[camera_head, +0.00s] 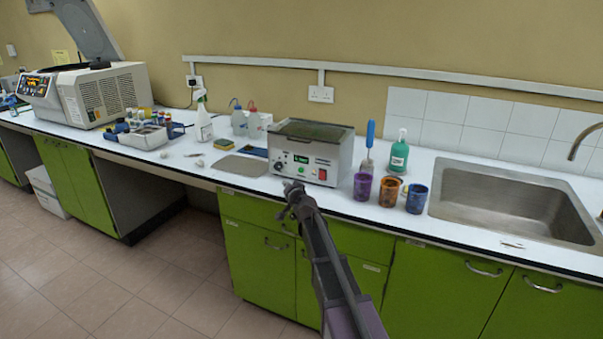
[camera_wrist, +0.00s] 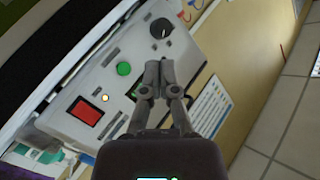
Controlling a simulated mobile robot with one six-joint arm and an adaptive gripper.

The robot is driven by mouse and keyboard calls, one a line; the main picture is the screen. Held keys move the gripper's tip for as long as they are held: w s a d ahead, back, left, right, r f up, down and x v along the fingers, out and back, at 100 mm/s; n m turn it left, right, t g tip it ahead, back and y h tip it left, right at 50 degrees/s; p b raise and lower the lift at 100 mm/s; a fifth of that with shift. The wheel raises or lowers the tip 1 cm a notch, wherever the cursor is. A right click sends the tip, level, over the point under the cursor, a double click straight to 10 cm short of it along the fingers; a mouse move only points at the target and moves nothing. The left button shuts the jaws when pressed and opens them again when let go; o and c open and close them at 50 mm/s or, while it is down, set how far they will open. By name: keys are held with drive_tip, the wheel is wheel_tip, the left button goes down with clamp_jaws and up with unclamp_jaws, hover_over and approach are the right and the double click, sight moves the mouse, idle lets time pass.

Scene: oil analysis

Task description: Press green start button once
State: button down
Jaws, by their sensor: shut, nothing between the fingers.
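The round green start button (camera_wrist: 124,68) is on the light front panel of the metal bath unit (camera_head: 334,154). In the wrist view it lies between a red rocker switch (camera_wrist: 86,111) and a black knob (camera_wrist: 161,28). My gripper (camera_wrist: 158,68) is shut and empty. Its fingertips appear just right of the button in that view and do not cover it; contact with the panel cannot be told. In the head view my gripper (camera_head: 291,187) is in front of the lower part of the unit, near the counter's front edge.
Purple (camera_head: 362,187), orange (camera_head: 388,190) and blue (camera_head: 416,198) cups stand right of the unit, with a green bottle (camera_head: 399,153) behind and a sink (camera_head: 510,200) farther right. A flat grey plate (camera_head: 240,166) lies to the left. Green cabinets (camera_head: 260,255) are below.

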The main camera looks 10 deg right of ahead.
sight(300, 169)
drive_tip(key=shift+w, duration=0.1)
drive_tip(key=shift+w+d, duration=0.85)
drive_tip(key=shift+w, duration=0.3)
drive_tip(key=shift+w+d, duration=0.9)
drive_tip(key=shift+w, duration=0.25)
drive_tip(key=shift+w+d, duration=0.85)
drive_tip(key=shift+w, duration=0.3)
drive_tip(key=shift+w+d, duration=0.1)
drive_tip(key=shift+w, duration=0.1)
drive_tip(key=shift+w+d, duration=0.15)
drive_tip(key=shift+w, duration=0.05)
drive_tip(key=shift+w+d+r, duration=0.25)
drive_tip(key=shift+w+d, duration=0.35)
drive_tip(key=shift+w, duration=0.3)
idle(0.5)
drive_tip(key=shift+s+a+f, duration=0.1)
drive_tip(key=shift+s, duration=0.45)
idle(0.4)
drive_tip(key=shift+s, duration=0.1)
drive_tip(key=shift+s+a+f, duration=0.1)
drive_tip(key=shift+s+a, duration=0.35)
drive_tip(key=shift+s, duration=0.35)
drive_tip(key=shift+s+a, duration=1.25)
drive_tip(key=shift+s, duration=0.2)
